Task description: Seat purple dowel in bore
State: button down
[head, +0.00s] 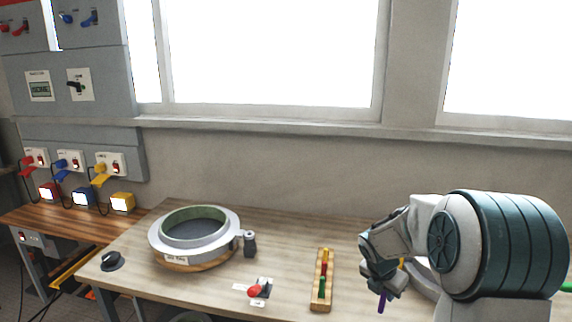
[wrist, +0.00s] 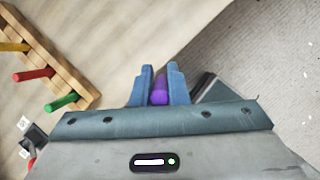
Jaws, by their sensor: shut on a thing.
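My gripper (head: 380,285) is at the right of the bench in the head view, shut on the purple dowel (head: 382,302). The dowel hangs down below the fingers. In the wrist view the purple dowel (wrist: 160,90) sits between the two blue fingers (wrist: 160,82). A wooden rack (head: 316,298) with yellow, red and green dowels stands left of my gripper; it also shows at the upper left of the wrist view (wrist: 42,50). I cannot make out which hole is the bore; my arm hides part of the bench.
A round grey mould (head: 233,222) sits on the bench at left, with a dark grey cylinder (head: 249,243) beside it. A pale curved part (head: 425,280) shows partly behind my arm. Bench between mould and rack is mostly clear.

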jog(key=s+a+f+m+g+y, duration=0.1)
jog(key=s+a+f+m+g, duration=0.1)
jog(key=m, duration=0.6)
jog(key=s+a+f+m+g+y, duration=0.1)
jog(key=s+a+f+m+g, duration=0.1)
jog(key=a+f+m, duration=0.3)
jog(key=s+a+f+m+g+y, duration=0.1)
jog(key=s+a+f+m+g, duration=0.1)
jog(key=f+m, duration=0.5)
jog(key=a+m+g, duration=0.1)
jog(key=m, duration=0.5)
jog(key=shift+s+a+f, duration=0.15)
jog(key=shift+a+f, duration=0.1)
jog(key=shift+a, duration=0.1)
